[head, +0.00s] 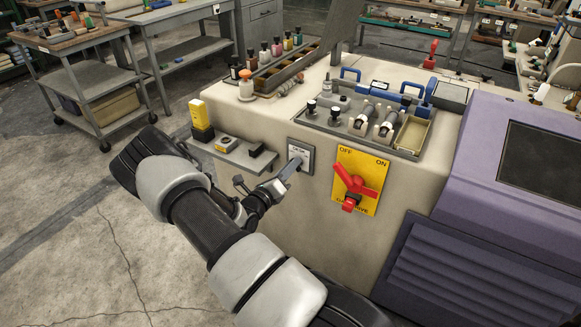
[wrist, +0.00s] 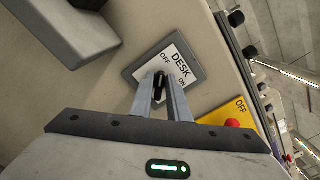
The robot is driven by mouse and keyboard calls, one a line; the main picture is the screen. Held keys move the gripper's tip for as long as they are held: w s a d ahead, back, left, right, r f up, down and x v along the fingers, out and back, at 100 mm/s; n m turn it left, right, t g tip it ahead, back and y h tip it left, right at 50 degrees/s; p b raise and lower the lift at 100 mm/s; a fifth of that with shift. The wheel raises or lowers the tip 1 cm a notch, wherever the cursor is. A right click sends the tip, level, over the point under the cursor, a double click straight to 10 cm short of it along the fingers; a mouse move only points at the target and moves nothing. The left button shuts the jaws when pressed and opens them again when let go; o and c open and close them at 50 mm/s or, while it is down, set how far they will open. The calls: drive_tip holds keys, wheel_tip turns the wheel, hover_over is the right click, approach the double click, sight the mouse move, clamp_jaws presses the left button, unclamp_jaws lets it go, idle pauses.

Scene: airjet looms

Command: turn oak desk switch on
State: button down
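The desk switch plate (head: 301,152) is a pale label in a grey frame on the cream machine's front. In the wrist view the plate (wrist: 178,59) reads DESK, with OFF toward the left and ON toward the right. My gripper (head: 296,164) reaches up to the plate's lower part. In the wrist view the fingertips of my gripper (wrist: 161,77) are close together over the plate's lower edge. A small dark part (wrist: 159,88) shows between the fingers. It may be the switch lever, but I cannot tell whether they grip it. The lever's position is hidden.
A yellow panel (head: 345,165) with a red rotary handle (head: 355,181) is just right of the plate. A grey shelf (head: 232,154) with small boxes juts out to the left. A purple housing (head: 505,160) stands at right.

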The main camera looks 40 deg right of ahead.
drive_tip(key=shift+m, duration=0.4)
drive_tip(key=shift+s+d+m+p, duration=0.15)
drive_tip(key=shift+m+p, duration=0.35)
drive_tip(key=shift+m, duration=2.35)
drive_tip(key=shift+s+m+p, duration=0.25)
drive_tip(key=shift+m+p, duration=0.2)
drive_tip(key=shift+m, duration=2.35)
drive_tip(key=shift+s+d+m+p, duration=0.15)
drive_tip(key=shift+m+p, duration=0.35)
drive_tip(key=shift+m, duration=2.35)
drive_tip(key=shift+a, duration=0.1)
drive_tip(key=c, duration=1.8)
unclamp_jaws()
drive_tip(key=shift+c, duration=0.2)
drive_tip(key=p+v, duration=0.1)
drive_tip(key=v, duration=1.6)
drive_tip(key=shift+s+a+p, duration=0.2)
drive_tip(key=shift+p, duration=0.1)
